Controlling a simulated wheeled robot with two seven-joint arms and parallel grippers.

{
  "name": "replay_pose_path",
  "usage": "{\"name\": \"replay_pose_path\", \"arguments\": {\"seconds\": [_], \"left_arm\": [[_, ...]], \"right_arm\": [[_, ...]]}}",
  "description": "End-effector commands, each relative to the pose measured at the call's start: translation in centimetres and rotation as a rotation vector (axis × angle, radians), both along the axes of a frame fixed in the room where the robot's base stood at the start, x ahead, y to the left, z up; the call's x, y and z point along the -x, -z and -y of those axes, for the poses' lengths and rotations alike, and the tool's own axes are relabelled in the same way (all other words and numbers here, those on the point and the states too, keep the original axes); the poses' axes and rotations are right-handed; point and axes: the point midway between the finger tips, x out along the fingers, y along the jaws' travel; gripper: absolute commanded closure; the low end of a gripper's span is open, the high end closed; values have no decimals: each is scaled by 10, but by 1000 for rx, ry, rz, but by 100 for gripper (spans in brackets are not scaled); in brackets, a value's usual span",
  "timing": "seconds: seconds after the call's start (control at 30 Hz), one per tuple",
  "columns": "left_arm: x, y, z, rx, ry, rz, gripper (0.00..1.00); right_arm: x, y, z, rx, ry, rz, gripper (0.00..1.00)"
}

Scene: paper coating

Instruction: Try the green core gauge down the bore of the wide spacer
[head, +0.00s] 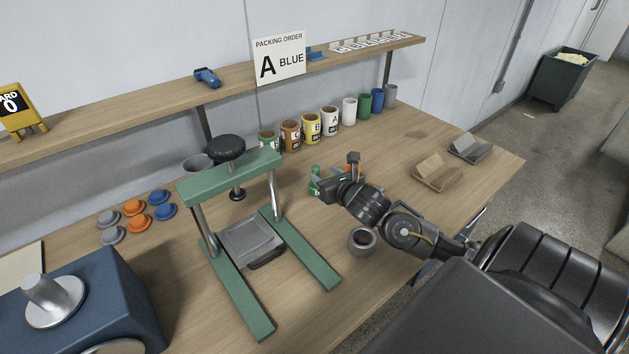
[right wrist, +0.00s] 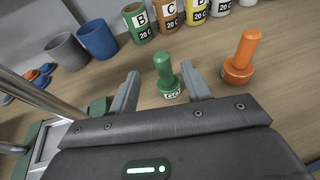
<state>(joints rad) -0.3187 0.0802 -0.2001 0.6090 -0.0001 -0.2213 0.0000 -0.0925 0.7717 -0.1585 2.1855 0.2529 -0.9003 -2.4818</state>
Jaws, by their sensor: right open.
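The green core gauge (right wrist: 163,72) stands upright on the table, a thin stem on a wider labelled base. In the head view the green gauge (head: 314,178) is partly hidden by my right gripper (head: 328,182). In the right wrist view my right gripper (right wrist: 164,93) is open, its fingers apart to either side with the gauge beyond and between them; I cannot tell whether they touch it. A short grey ring with an open bore, apparently the wide spacer (head: 354,247), sits on the table below my right forearm. My left gripper is not in view.
An orange gauge (right wrist: 241,58) stands close right of the green one. Labelled cups (head: 310,133) line the back. A green-framed press (head: 229,162) stands to the left. Brown and grey angled blocks (head: 437,178) lie at right. The table's front edge passes under my arm.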

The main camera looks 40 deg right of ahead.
Motion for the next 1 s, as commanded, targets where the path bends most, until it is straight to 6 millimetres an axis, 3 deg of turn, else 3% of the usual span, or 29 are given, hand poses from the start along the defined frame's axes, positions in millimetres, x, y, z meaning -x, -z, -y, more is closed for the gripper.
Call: {"name": "replay_pose_path", "arguments": {"seconds": [0.13,0.37,0.57,0.7,1.0], "left_arm": [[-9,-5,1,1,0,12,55],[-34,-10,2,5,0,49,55],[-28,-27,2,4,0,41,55],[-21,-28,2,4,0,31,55],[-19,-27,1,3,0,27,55]], "right_arm": [[-15,4,3,-3,1,1,52],[-21,5,5,-2,1,-2,52],[-47,8,13,-4,2,-1,52],[-62,16,16,-3,2,0,52],[-65,19,16,-1,0,-1,52]]}}
